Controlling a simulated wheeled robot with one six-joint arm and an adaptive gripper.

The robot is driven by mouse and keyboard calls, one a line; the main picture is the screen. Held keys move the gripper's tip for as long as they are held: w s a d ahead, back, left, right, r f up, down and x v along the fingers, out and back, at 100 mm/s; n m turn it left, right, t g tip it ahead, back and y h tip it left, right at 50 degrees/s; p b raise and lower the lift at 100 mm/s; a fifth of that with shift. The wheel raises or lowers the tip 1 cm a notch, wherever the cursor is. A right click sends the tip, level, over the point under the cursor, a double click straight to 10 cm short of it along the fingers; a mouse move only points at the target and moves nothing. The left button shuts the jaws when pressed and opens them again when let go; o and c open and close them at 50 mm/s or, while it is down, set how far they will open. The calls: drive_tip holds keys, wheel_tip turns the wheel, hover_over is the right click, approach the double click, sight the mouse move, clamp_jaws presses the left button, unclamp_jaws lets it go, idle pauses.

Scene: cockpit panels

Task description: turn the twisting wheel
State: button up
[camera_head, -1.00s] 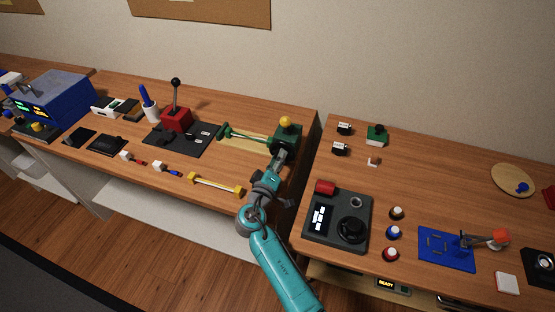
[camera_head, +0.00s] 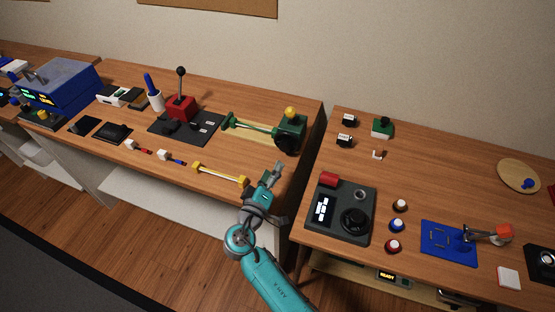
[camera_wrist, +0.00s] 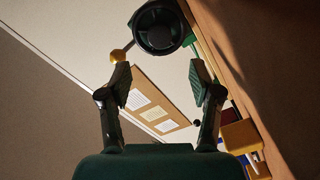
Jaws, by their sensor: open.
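The twisting wheel is a black wheel (camera_head: 289,145) on the front of a green block with a yellow ball on top (camera_head: 291,112), near the right end of the left table. In the wrist view the black wheel (camera_wrist: 158,27) is at the top, beyond and between the fingertips. My gripper (camera_head: 272,172) is in front of and below the wheel in the head view, near the table's front edge. In the wrist view my gripper (camera_wrist: 160,85) has its two fingers well apart, with nothing between them. A visible gap separates them from the wheel.
A yellow-ended bar (camera_head: 220,174) lies at the table edge, left of my gripper. A red lever box (camera_head: 181,107) stands further left. A dark control panel (camera_head: 341,208) is on the right table. A narrow gap separates the tables.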

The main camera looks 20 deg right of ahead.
drive_tip(key=shift+v, duration=1.45)
